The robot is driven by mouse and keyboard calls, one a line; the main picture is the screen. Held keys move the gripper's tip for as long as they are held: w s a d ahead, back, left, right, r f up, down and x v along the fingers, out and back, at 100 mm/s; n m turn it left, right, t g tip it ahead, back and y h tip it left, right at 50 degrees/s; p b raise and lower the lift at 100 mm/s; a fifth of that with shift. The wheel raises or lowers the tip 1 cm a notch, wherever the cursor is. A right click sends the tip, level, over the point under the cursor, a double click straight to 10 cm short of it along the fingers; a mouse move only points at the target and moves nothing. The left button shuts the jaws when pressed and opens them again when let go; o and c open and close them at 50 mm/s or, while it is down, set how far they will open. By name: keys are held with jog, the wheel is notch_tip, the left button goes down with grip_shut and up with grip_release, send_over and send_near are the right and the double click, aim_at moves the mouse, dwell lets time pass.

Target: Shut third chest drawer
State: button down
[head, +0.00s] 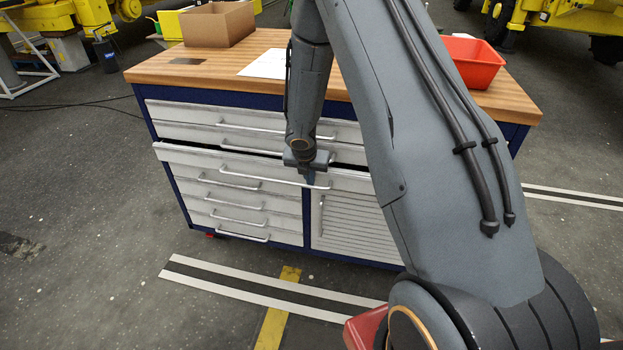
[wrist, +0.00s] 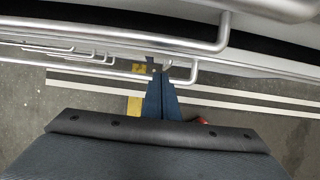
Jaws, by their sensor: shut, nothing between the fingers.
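The grey-and-blue chest (head: 309,212) stands ahead of me under a wooden top. Its third drawer (head: 190,158), the wide one below two wide drawers, sticks out a little, with a dark gap above its front. Its long bar handle (head: 250,176) runs across the front. My gripper (head: 311,181) points down at the right end of this handle, its fingers shut and empty. In the wrist view the blue fingers (wrist: 160,97) are together, close to bar handles; I cannot tell whether they touch one. My arm hides the right part of the drawer.
A cardboard box (head: 217,24), a white sheet (head: 263,64) and a red bin (head: 472,62) are on the worktop (head: 160,70). The other drawers look shut. The floor (head: 90,220) in front of the chest is clear, with painted stripes.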

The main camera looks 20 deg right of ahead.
jog(key=s+p+v, duration=0.1)
jog(key=p+v, duration=0.1)
jog(key=v, duration=0.8)
jog(key=b, duration=0.4)
send_near(365, 181)
jog(key=s+a+r, duration=0.2)
jog(key=s+a, duration=0.2)
jog(key=s, duration=0.1)
jog(key=b+x, duration=0.2)
jog(key=x, duration=0.1)
jog(key=d+b+x, duration=0.1)
jog(key=x, duration=0.3)
jog(key=w+b+x, duration=0.1)
jog(key=b+x, duration=0.1)
jog(key=x, duration=0.1)
jog(key=shift+w+d+r+b, duration=0.1)
jog(key=shift+d+r+b, duration=0.1)
jog(key=shift+d+b, duration=0.2)
jog(key=shift+w+d+f+p, duration=0.1)
jog(key=shift+w+d+p, duration=0.4)
jog(key=shift+w+p, duration=0.3)
